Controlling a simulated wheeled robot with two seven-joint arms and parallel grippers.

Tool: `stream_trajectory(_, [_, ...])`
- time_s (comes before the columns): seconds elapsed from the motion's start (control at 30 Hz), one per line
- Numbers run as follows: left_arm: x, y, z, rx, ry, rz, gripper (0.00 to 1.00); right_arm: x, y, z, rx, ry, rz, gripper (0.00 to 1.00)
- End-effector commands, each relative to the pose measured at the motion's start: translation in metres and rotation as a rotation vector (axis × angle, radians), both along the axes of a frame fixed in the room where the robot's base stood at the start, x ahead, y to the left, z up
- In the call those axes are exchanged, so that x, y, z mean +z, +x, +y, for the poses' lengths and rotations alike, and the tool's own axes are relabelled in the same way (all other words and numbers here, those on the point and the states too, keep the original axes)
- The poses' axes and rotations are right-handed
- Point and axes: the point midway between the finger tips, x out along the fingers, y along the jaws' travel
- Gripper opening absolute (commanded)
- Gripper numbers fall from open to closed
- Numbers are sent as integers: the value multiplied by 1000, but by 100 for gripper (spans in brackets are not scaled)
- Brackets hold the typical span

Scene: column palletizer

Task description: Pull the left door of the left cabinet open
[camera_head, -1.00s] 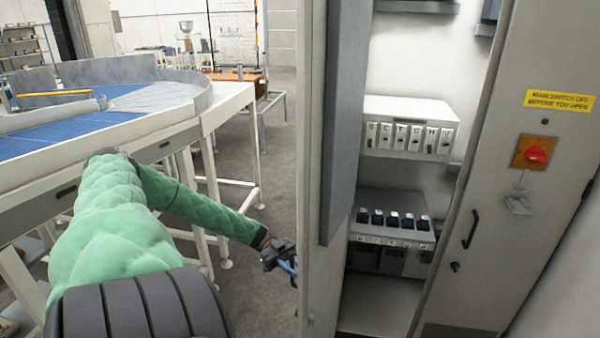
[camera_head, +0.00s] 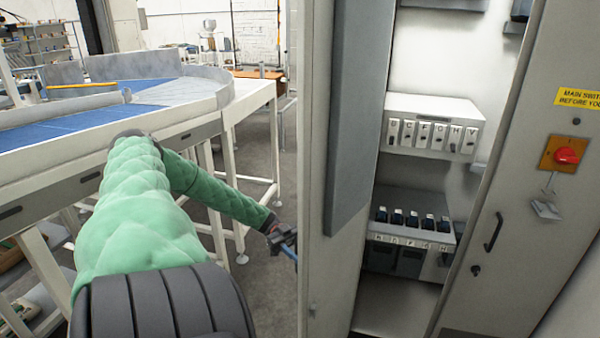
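The left door (camera_head: 313,120) of the cabinet stands open, swung toward me, with a grey panel (camera_head: 357,110) on its inner face. Inside the cabinet are a white switch unit (camera_head: 433,107) and a lower row of dark breakers (camera_head: 410,220). My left gripper (camera_head: 288,243) is at the door's outer side, close to its left edge; its fingertips are partly hidden behind the door, so its grip is unclear. The right door (camera_head: 510,200) carries a red switch, a yellow label and a dark handle. My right gripper is out of view.
A conveyor table (camera_head: 110,150) with blue belt and pale frame stands at the left, its legs close to my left arm. Grey floor (camera_head: 262,160) is clear between the conveyor and the door. An orange-brown table (camera_head: 258,75) stands farther back.

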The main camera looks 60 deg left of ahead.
Motion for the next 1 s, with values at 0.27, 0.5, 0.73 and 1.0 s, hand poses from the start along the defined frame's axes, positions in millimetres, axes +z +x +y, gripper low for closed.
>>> stream_trajectory(0.27, [2,9,19,9,7,-7,31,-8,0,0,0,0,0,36])
stream_trajectory(0.5, [2,12,33,10,8,-8,40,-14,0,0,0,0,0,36])
stream_trajectory(0.73, [1,14,44,6,6,-5,17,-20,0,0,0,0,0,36])
stream_trajectory(1.0, [-1,16,57,4,3,-4,17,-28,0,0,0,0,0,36])
